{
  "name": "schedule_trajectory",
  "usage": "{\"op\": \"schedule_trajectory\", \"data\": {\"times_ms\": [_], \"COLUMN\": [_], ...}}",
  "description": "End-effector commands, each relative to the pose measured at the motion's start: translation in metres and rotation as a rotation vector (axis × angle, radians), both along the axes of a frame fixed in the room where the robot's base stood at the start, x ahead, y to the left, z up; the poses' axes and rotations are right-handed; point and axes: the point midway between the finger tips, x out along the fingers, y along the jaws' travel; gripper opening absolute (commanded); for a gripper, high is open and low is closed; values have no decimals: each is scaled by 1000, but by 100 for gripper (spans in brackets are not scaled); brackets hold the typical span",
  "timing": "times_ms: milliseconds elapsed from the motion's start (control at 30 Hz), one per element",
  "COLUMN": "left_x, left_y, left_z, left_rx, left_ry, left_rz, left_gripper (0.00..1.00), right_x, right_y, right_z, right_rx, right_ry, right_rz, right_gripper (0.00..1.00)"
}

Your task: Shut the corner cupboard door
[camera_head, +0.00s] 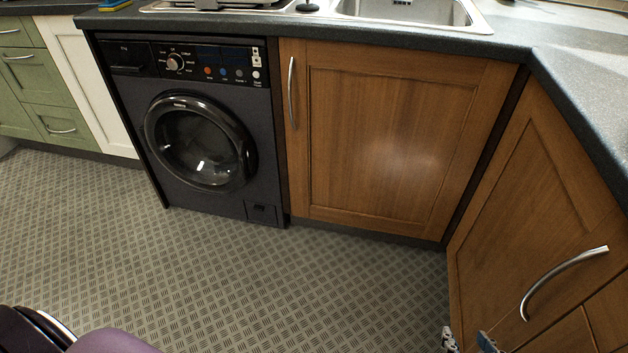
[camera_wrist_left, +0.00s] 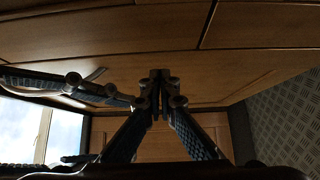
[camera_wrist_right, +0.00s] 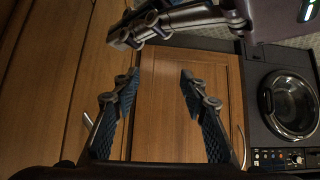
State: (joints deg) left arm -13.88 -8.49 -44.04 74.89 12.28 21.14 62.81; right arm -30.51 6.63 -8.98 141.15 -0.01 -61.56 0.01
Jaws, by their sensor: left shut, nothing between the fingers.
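Two brown wooden cupboard doors meet at the corner: one below the sink (camera_head: 390,140) with an upright handle on its left, and one on the right (camera_head: 530,190) with a curved handle (camera_head: 565,280). Both look flush with their fronts; I cannot tell whether a small gap remains. My right gripper (camera_head: 468,342) shows only its fingertips at the bottom edge, by the right door. In the right wrist view it (camera_wrist_right: 157,76) is open and empty, pointing toward the wood fronts. My left gripper (camera_wrist_left: 160,78) is shut and empty, close to the wood fronts; it crosses above the right gripper's fingers in the right wrist view (camera_wrist_right: 120,38).
A black washing machine (camera_head: 200,130) stands left of the sink cupboard. A grey worktop (camera_head: 590,85) with a steel sink (camera_head: 410,12) overhangs the doors. Green drawers (camera_head: 25,75) are at far left. The patterned floor (camera_head: 230,275) is clear in front.

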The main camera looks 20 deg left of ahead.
Motion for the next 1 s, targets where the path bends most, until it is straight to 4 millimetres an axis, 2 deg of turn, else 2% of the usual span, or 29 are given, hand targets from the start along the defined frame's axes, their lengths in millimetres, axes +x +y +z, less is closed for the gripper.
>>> {"op": "schedule_trajectory", "data": {"times_ms": [167,600,800,1000], "left_x": [-10,-79,-93,-95], "left_y": [8,61,72,74], "left_z": [-2,-1,0,0], "left_rx": [2,2,0,0], "left_ry": [2,1,0,0], "left_rz": [0,-1,0,0], "left_gripper": [0,0,0,0], "right_x": [0,0,0,0], "right_y": [0,0,0,0], "right_z": [0,0,0,0], "right_rx": [0,0,0,0], "right_ry": [1,1,1,1], "right_rz": [0,0,0,0], "right_gripper": [40,40,40,40]}}
